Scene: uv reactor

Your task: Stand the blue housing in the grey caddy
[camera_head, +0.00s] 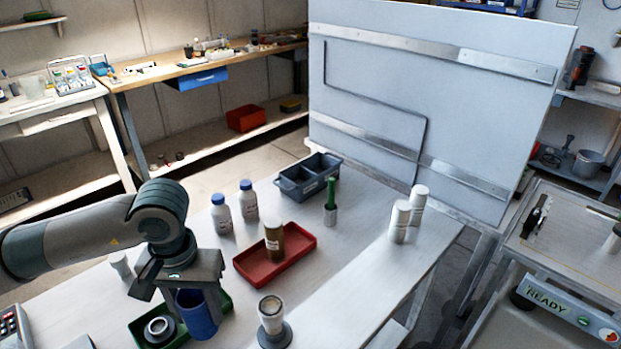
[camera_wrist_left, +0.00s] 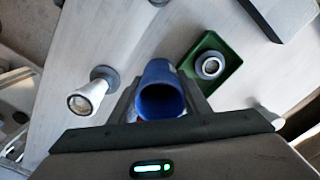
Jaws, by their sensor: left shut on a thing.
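The blue housing (camera_head: 199,318) is an open blue cylinder at the front left of the head view. My left gripper (camera_head: 193,300) points down and is shut on it, a finger on either side. In the left wrist view the housing (camera_wrist_left: 160,98) sits between the fingers of the gripper (camera_wrist_left: 158,105), its open end facing the camera. It is beside or over the green tray (camera_head: 222,303); its height above the table I cannot tell. The grey caddy (camera_head: 299,190) stands empty at the back of the table, with two compartments visible. My right gripper is not in view.
A red tray (camera_head: 292,262) holding a brown jar (camera_head: 274,238) lies between housing and caddy. Two blue-capped bottles (camera_head: 221,214) (camera_head: 249,201) stand left of it. A green-handled tool (camera_head: 331,198) stands by the caddy. White bottles (camera_head: 400,222) are at right, a lamp-like part (camera_head: 271,315) in front.

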